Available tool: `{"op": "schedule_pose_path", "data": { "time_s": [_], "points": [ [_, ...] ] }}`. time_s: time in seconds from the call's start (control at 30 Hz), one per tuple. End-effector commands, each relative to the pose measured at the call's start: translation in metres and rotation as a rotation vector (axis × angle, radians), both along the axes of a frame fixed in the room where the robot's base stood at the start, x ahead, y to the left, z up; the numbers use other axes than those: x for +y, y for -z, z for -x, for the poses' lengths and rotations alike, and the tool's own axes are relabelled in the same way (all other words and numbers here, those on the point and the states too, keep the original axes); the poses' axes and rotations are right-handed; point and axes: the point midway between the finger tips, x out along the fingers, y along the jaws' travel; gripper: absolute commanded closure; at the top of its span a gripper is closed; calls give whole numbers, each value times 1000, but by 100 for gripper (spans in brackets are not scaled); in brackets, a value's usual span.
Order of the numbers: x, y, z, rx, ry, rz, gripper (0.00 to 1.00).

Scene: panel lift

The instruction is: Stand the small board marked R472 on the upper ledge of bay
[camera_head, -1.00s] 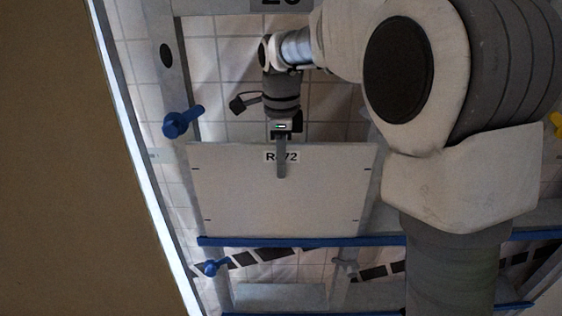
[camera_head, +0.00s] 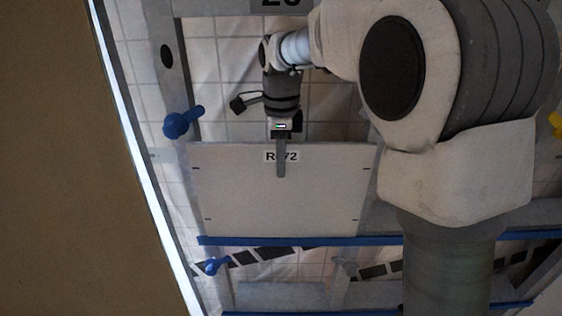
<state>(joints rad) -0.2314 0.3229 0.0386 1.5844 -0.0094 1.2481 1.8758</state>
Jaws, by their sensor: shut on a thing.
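The small board marked R472 (camera_head: 280,195) is a pale, flat panel, seen upright in the middle of the view. Its label (camera_head: 270,156) is near its top edge and is partly covered by a finger. My gripper (camera_head: 281,160) is shut on the board's top edge at the middle, with one finger in front of the face. The board's bottom edge is just above the blue-edged ledge (camera_head: 300,241); I cannot tell whether it touches. A dark sign (camera_head: 280,4), cut off by the top of the picture, shows part of a number.
A lower blue-edged ledge (camera_head: 270,312) runs along the bottom. A large brown panel (camera_head: 70,160) fills the left side. My arm covers much of the right.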

Motion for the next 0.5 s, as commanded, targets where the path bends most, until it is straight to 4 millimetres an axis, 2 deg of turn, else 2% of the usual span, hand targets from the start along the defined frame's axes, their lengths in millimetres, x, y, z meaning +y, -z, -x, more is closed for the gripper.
{"op": "schedule_pose_path", "data": {
  "time_s": [0.17, 0.2, 0.33, 0.37, 0.5],
  "points": [
    [0, -2, -1, -5, 0, -1, 100],
    [0, -2, -1, -5, 0, -1, 77],
    [0, -2, -1, -4, 0, -1, 54],
    [0, -1, -1, -3, 0, -1, 49],
    [0, -1, 0, -2, 0, -1, 49]
  ]
}}
